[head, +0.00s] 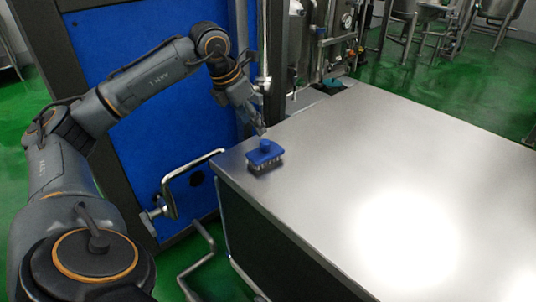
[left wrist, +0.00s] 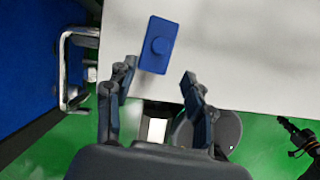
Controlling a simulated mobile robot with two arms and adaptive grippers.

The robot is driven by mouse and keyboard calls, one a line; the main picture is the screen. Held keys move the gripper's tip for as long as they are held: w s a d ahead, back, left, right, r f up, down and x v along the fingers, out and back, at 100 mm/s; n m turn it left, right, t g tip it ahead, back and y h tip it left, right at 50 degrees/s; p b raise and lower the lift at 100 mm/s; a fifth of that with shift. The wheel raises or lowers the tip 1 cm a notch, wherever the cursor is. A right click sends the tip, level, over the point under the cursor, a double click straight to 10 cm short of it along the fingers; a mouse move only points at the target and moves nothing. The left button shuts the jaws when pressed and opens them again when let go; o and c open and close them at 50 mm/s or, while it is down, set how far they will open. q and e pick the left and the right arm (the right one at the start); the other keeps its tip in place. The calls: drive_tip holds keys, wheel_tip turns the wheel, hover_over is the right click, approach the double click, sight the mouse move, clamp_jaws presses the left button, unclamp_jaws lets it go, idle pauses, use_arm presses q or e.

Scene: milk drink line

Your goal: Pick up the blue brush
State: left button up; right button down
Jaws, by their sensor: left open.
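The blue brush (head: 264,153) stands bristles down near the left corner of the metal table, with a round knob on top. In the left wrist view the brush (left wrist: 158,46) lies just beyond the fingertips, its knob facing the camera. My left gripper (left wrist: 156,82) is open and empty, its two fingers apart. In the head view the left gripper (head: 258,126) hangs at the table's corner, behind and above the brush, not touching it as far as I can see.
The metal table top (head: 350,150) is otherwise bare, with a bright glare. A bent metal handle (head: 172,190) sticks out beside the table's left edge. A blue panel (head: 130,60) and steel pipework (head: 325,40) stand behind. The floor is green.

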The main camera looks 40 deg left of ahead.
sight(265, 141)
use_arm(q)
drive_tip(key=x, duration=0.4)
drive_tip(key=shift+w+f, duration=0.1)
drive_tip(key=shift+f, duration=0.15)
drive_tip(key=x, duration=0.2)
drive_tip(key=b+x, duration=0.1)
drive_tip(key=x, duration=0.2)
drive_tip(key=shift+w, duration=0.45)
drive_tip(key=shift+r, duration=0.1)
clamp_jaws()
use_arm(e)
drive_tip(key=shift+s+d+r, duration=0.1)
drive_tip(key=shift+s+r, duration=0.3)
drive_tip(key=shift+r, duration=0.1)
